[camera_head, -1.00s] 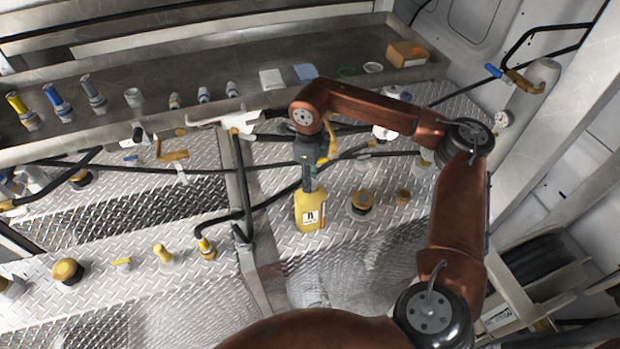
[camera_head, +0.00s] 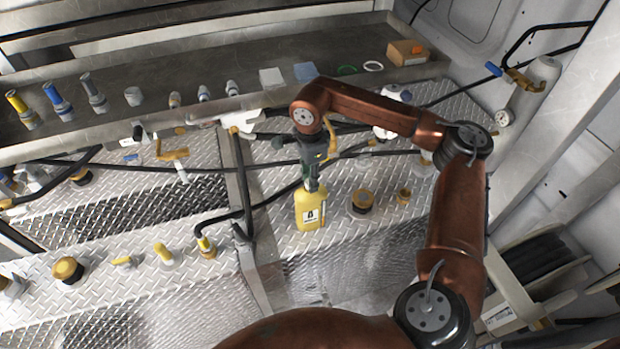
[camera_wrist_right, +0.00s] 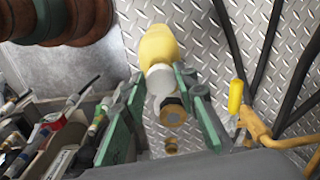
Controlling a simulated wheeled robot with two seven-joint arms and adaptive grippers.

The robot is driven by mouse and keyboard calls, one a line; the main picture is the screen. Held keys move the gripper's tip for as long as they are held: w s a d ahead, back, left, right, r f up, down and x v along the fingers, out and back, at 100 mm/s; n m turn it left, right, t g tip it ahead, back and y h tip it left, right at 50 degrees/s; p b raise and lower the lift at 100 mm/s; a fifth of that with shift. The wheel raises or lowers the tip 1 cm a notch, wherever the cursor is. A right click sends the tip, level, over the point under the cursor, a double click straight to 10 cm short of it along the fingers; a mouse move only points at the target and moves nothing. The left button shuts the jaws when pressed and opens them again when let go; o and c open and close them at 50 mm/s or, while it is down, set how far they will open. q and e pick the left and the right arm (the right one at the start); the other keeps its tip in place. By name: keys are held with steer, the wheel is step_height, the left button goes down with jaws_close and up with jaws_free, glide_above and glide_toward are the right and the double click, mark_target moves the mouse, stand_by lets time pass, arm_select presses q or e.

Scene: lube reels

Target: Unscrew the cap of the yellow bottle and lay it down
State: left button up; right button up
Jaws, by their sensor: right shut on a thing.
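The yellow bottle (camera_head: 309,209) with a white label stands on the diamond-plate deck in the head view. It also shows in the right wrist view (camera_wrist_right: 158,44), where its pale cap (camera_wrist_right: 160,79) meets the bottle's yellow body. My right gripper (camera_head: 312,187) is above the bottle, its fingers pointing down at the top. In the wrist view its green fingers (camera_wrist_right: 160,76) lie on both sides of the cap and are shut on it. In the head view the gripper hides the cap. My left gripper is not in view.
Brass-capped fittings (camera_head: 361,201) stand right of the bottle. Black hoses (camera_head: 270,200) cross the deck to its left. A metal shelf (camera_head: 190,75) behind holds several nozzles, a white pad (camera_head: 271,77), a blue pad (camera_head: 305,72) and a cardboard box (camera_head: 408,53). The deck just before the bottle is clear.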

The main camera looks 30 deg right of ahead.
steer(key=shift+s+f, duration=0.2)
steer(key=shift+f, duration=0.2)
steer(key=n, duration=0.5)
steer(key=shift+s, duration=0.1)
steer(key=n+b, duration=0.1)
steer(key=n, duration=0.4)
steer(key=shift+s+d+n, duration=0.1)
steer(key=shift+n, duration=0.2)
steer(key=shift+r, duration=0.55)
steer(key=shift+w+r+p, duration=0.2)
steer(key=shift+r+p, duration=0.55)
steer(key=shift+r, duration=0.2)
steer(key=shift+r, duration=0.1)
